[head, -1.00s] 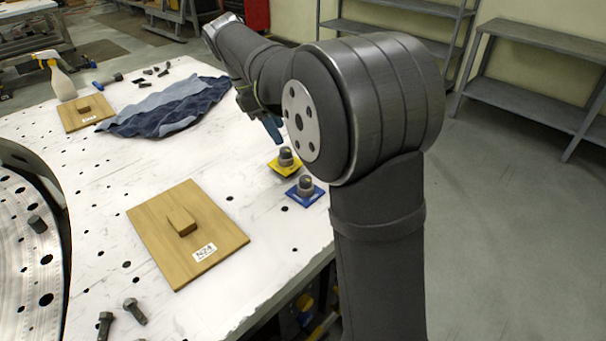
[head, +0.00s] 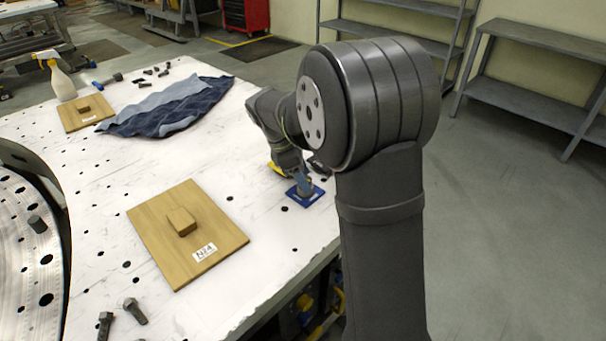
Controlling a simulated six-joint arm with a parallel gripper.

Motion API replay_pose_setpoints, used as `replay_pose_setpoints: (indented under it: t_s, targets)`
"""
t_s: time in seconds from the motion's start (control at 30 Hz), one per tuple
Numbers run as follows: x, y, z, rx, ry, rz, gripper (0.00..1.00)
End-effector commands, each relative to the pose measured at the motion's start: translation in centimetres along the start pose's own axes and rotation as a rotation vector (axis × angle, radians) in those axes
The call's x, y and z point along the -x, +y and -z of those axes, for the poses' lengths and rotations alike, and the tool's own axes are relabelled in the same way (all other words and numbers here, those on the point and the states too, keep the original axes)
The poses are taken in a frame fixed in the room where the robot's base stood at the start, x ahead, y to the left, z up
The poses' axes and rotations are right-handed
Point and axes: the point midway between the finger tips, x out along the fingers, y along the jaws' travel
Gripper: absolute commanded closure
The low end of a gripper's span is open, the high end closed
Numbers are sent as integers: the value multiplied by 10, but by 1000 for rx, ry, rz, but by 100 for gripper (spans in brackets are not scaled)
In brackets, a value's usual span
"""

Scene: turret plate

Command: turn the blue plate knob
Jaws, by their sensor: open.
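The blue plate (head: 295,200) lies on the white table near its right edge, with its knob (head: 307,194) partly hidden. My gripper (head: 304,184) points down at the knob, its bluish fingers open and right at or around it. I cannot tell whether the fingers touch the knob. The yellow plate (head: 275,168) lies just behind the blue one and is mostly covered by my gripper and wrist.
A wooden board marked N24 (head: 217,229) with a block lies to the left on the table. Bolts (head: 134,311) lie at the front. A blue cloth (head: 170,108), a second board (head: 73,118) and a spray bottle (head: 62,80) are at the back.

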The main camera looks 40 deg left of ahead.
Motion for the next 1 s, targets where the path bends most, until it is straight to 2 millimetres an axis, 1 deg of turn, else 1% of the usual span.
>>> replay_pose_setpoints:
  t_s: [0.17,0.2,0.27,0.4,0.43,1.0]
  targets:
    - [0,0,0,0,0,0,48]
    - [0,0,0,0,0,0,50]
    - [0,0,0,0,0,0,62]
    - [0,0,0,0,0,0,89]
    - [0,0,0,0,0,0,93]
    - [1,1,0,-49,0,19,93]
